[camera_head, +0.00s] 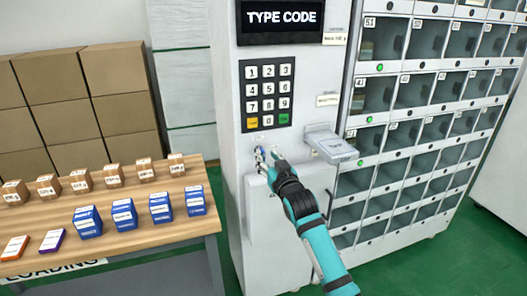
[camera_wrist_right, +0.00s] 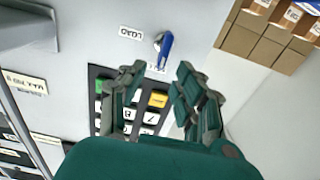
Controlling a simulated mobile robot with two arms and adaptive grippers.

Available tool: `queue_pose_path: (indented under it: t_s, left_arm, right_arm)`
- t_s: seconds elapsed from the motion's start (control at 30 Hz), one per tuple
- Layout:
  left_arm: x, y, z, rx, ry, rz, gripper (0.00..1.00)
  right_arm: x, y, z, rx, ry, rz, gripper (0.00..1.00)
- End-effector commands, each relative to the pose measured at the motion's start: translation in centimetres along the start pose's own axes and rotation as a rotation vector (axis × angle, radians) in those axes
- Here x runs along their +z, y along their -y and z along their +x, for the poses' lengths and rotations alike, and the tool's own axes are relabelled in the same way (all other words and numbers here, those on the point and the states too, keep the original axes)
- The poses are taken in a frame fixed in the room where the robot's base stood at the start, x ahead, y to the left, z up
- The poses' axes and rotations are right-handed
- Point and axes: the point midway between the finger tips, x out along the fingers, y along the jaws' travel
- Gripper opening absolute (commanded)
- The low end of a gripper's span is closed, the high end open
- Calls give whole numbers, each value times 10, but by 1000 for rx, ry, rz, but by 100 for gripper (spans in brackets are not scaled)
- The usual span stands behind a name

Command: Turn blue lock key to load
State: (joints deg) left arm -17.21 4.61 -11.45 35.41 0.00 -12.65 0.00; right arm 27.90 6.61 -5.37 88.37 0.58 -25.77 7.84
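The blue lock key (camera_wrist_right: 165,46) sits in a round lock on the grey front of the vending machine (camera_head: 232,150), below the keypad. In the wrist view its blue handle lies slanted beside a "LOAD" label (camera_wrist_right: 131,33), which appears upside down. My right gripper (camera_wrist_right: 160,72) is open, with its fingers spread apart and the key just beyond the fingertips. I see no contact with the key. In the head view the right gripper (camera_head: 268,160) reaches the lock area and partly hides it. My left gripper is out of view.
The keypad (camera_head: 268,93) and "TYPE CODE" screen (camera_head: 284,17) are above the lock. A grey tray (camera_head: 332,146) juts out to the right. Compartments (camera_head: 412,90) fill the machine's right side. A wooden table (camera_head: 120,205) with small boxes stands left.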

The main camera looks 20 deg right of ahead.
Motion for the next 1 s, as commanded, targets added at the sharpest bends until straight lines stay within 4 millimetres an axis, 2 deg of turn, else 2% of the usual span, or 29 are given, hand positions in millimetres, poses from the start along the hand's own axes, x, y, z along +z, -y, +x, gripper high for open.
queue_pose_path:
  t_s: [0.1,0.23,0.4,0.67,0.9,1.0]
  left_arm:
    - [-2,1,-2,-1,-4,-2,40]
    - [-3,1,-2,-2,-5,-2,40]
    - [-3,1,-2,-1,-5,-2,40]
    - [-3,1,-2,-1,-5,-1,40]
    - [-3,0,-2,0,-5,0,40]
    - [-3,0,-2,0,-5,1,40]
  right_arm:
    - [-1,0,19,0,1,0,33]
    - [0,0,32,0,0,0,33]
    - [0,0,40,-1,0,0,33]
    - [0,0,40,-1,0,0,33]
    - [0,0,40,-1,0,0,3]
    - [0,0,40,-1,1,0,0]
